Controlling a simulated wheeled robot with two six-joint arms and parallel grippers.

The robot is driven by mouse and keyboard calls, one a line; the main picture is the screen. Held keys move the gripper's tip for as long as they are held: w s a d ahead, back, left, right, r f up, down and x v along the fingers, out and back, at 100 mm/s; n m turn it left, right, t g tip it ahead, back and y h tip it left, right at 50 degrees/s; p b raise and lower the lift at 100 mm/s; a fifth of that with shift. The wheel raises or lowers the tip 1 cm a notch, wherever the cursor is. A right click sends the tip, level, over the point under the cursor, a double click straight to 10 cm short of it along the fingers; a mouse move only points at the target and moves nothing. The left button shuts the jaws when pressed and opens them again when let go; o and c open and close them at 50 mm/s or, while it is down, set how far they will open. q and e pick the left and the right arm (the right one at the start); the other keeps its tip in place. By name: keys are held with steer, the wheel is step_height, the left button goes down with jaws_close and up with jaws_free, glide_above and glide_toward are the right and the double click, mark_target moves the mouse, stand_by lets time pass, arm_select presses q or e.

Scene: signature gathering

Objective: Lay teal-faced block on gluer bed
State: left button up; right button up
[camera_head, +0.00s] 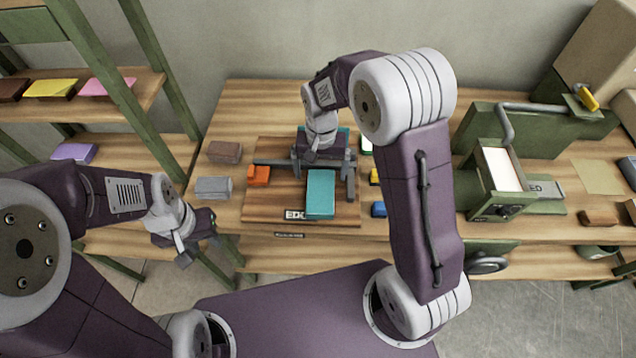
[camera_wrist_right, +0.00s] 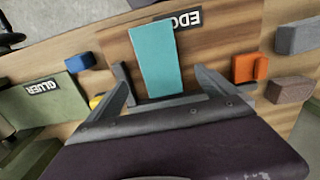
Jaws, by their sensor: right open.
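The teal-faced block (camera_head: 320,193) lies on the brown edger board (camera_head: 270,205), near its front label. In the right wrist view the teal-faced block (camera_wrist_right: 155,58) lies between and just beyond my fingertips. My right gripper (camera_head: 323,168) is open over the block's far end, its fingers (camera_wrist_right: 165,88) apart on either side; I cannot tell whether they touch it. The green gluer bed (camera_wrist_right: 45,110), labelled GLUER, shows at the left of the wrist view; my right arm hides most of it in the head view. My left gripper (camera_head: 190,250) hangs off the table's left front; its jaws are unclear.
An orange block (camera_head: 258,175), a grey block (camera_head: 213,188) and a brown block (camera_head: 224,152) sit left. A blue block (camera_head: 378,209) and a yellow block (camera_head: 375,176) sit between the edger board and gluer. A green press (camera_head: 495,205) with white sheets stands right.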

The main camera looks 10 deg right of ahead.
mark_target(321, 190)
steer(key=f, duration=0.1)
steer(key=s+f, duration=0.1)
steer(key=f, duration=0.1)
steer(key=shift+f, duration=0.1)
steer(key=shift+w+f, duration=0.15)
steer(key=shift+w, duration=0.1)
step_height(321, 190, down, 5)
steer(key=shift+s+r+p, duration=0.1)
steer(key=shift+r+p, duration=0.05)
steer(key=shift+p, duration=0.5)
arm_select(q)
steer(key=shift+s+r, duration=0.2)
steer(key=shift+r, duration=0.5)
arm_select(e)
steer(key=shift+f, duration=0.25)
steer(key=c, duration=1.9)
steer(key=shift+o, duration=0.2)
steer(key=shift+w+r, duration=0.2)
steer(key=shift+r, duration=0.45)
step_height(321, 190, up, 3)
steer(key=shift+r+b, duration=0.1)
steer(key=shift+b, duration=0.3)
arm_select(q)
steer(key=shift+f+b, duration=0.65)
steer(key=shift+f, duration=0.35)
arm_select(e)
steer(key=s+d+r, duration=0.6)
steer(key=d, duration=0.4)
steer(key=shift+r, duration=0.3)
